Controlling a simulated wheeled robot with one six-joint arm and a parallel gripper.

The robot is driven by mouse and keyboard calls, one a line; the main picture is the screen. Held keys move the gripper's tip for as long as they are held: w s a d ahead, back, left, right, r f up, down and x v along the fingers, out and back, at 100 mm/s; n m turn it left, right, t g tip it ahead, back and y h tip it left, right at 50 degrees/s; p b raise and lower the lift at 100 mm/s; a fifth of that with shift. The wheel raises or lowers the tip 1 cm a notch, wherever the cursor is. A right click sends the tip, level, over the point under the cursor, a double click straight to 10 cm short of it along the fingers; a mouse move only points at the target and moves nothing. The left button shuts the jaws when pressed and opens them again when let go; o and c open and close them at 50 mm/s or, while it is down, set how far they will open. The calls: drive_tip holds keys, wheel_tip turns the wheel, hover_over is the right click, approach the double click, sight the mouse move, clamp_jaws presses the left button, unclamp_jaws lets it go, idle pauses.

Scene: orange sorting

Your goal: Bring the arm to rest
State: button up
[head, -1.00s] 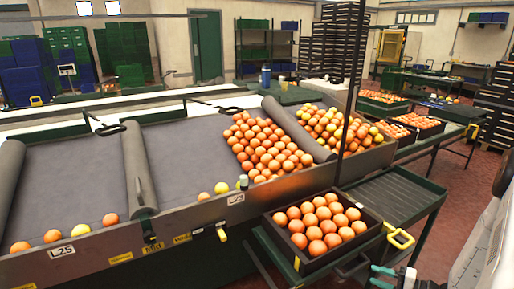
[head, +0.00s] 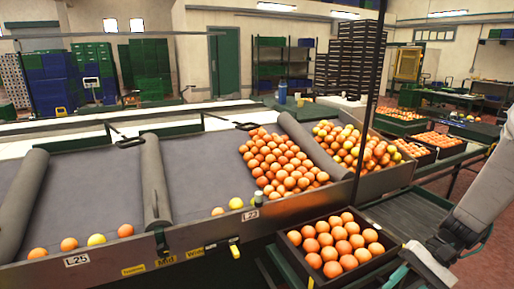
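My arm comes in from the right edge of the head view, with a pale grey link, a dark joint and a light end part. My gripper (head: 400,274) is low at the right, beside the near right corner of the black crate (head: 325,282) of oranges. Its fingers are small and partly cut off by the lower picture edge, so I cannot tell whether they are open or shut. I see nothing clearly held in it.
The grey sorting table (head: 95,190) spans the left and middle, with a pile of oranges (head: 280,160) and several loose fruits along its front edge. A dark roller stand (head: 410,212) is right of the crate. More filled crates (head: 440,140) stand behind. Red floor shows at far right.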

drive_tip(key=s+a+r+n+t+h, duration=0.2)
drive_tip(key=s+a+r+n+h, duration=0.1)
drive_tip(key=r, duration=0.6)
drive_tip(key=s+a+r+n+t+h, duration=0.2)
drive_tip(key=s+a+r+n+h, duration=0.2)
drive_tip(key=s+a+r+h, duration=0.2)
wheel_tip(320, 180, up, 4)
drive_tip(key=shift+s+n+h, duration=0.3)
drive_tip(key=shift+s+h, duration=0.1)
drive_tip(key=shift+s, duration=0.65)
